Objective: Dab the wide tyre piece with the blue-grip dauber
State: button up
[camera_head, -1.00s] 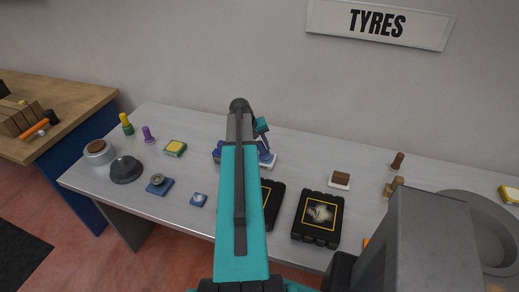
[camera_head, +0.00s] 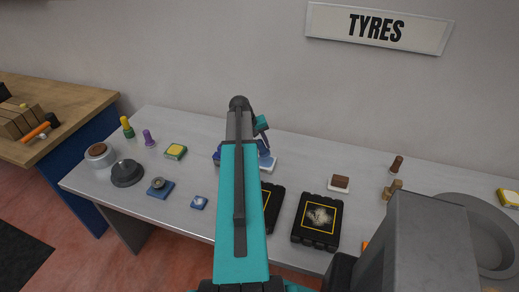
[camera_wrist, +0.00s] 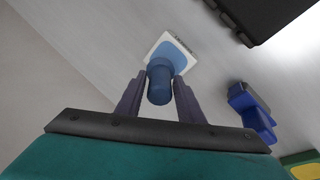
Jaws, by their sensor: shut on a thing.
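In the wrist view my gripper (camera_wrist: 160,92) is shut on the blue-grip dauber (camera_wrist: 160,81), whose blue grip sits between the two purple fingers. A white pad with a blue face (camera_wrist: 172,50) lies just beyond the dauber's end; I cannot tell whether they touch. In the head view the arm hides most of the gripper, and the white pad's edge (camera_head: 269,165) shows beside it. Two black tyre pieces with gold-framed faces lie on the table. The right one (camera_head: 318,221) is in full view; the left one (camera_head: 271,207) is partly hidden by my arm.
A blue block (camera_wrist: 250,108) stands near the gripper. A brown pad (camera_head: 339,182) and brown-handled pieces stand right. A wall rises behind.

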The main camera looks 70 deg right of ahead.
aim_at(261, 140)
jog(key=shift+r+p, duration=0.95)
jog(key=shift+r, duration=1.1)
